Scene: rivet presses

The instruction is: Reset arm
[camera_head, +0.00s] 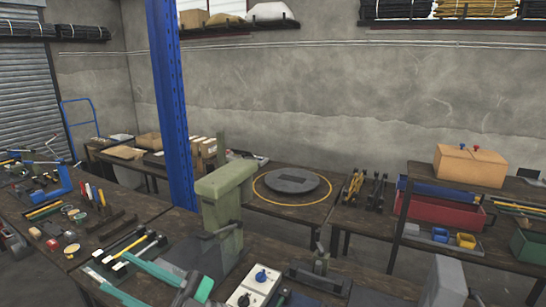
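No part that I can make out as my gripper or my arm shows in the head view, so its pose and its fingers are hidden from me. A pale green C-shaped press (224,185) stands upright on the dark workbench (255,243) near the middle. A tool with teal handles (155,271) and a grey head lies at the bottom edge, partly cut off.
A blue post (175,110) rises behind the left bench. A round grey plate (286,182) is on the back table. Hand tools (130,250) lie on the left bench. A red tray (444,208) and a wooden box (470,165) are at right. A grey block (445,284) stands at lower right.

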